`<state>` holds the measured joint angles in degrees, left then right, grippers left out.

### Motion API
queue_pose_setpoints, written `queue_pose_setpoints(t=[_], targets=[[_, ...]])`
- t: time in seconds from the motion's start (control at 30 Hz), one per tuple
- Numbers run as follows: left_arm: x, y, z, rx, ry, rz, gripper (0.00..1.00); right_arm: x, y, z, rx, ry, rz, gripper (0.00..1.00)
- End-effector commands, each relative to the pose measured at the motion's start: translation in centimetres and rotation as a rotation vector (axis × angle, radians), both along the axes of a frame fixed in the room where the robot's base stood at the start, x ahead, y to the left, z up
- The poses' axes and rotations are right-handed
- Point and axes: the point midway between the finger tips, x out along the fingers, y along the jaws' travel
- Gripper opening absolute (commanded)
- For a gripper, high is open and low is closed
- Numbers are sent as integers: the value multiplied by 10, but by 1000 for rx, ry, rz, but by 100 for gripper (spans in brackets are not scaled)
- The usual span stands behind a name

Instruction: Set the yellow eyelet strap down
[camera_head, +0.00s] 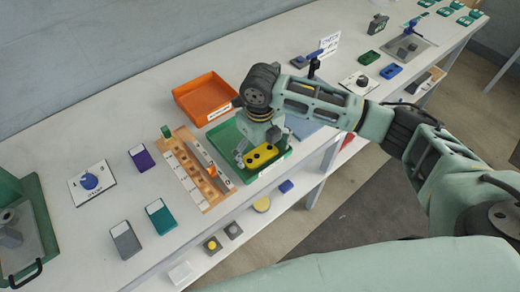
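The yellow eyelet strap (261,156) is a short yellow piece with dark round holes. It is at the fingertips of my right gripper (258,148), over the near part of a green tray (223,138). My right gripper points down and appears shut on the strap, with its fingers partly behind it. I cannot tell whether the strap touches the tray floor. The gripper and wrist hide much of the tray's inside. My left gripper is not in view.
An orange tray (206,95) stands behind the green tray. A wooden rack with white labels (186,172) is close on its left. Purple (141,158), teal (160,216) and grey (125,240) boxes lie further left. The table's front edge is close by, above a lower shelf.

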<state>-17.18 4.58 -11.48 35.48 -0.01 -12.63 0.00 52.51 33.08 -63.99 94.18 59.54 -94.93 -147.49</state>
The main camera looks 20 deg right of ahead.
Motion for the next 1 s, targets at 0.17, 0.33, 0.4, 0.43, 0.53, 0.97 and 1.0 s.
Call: queue_pose_setpoints(t=[0.17, 0.33, 0.4, 0.43, 0.53, 0.97, 1.0], targets=[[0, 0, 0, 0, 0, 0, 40, 0, 0, 0, 0, 0, 0, 99], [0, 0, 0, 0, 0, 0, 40, 0, 0, 2, 0, -1, 0, 99], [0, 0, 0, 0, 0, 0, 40, 0, 0, 6, 1, -2, 0, 99], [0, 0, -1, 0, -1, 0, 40, 1, 0, 8, 1, -2, 0, 99], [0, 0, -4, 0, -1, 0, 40, 2, 0, 23, 1, -5, 1, 99], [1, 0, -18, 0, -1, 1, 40, 1, 0, 108, 0, -3, 1, 99], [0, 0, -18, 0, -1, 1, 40, 1, 1, 112, 1, -3, 1, 99]])
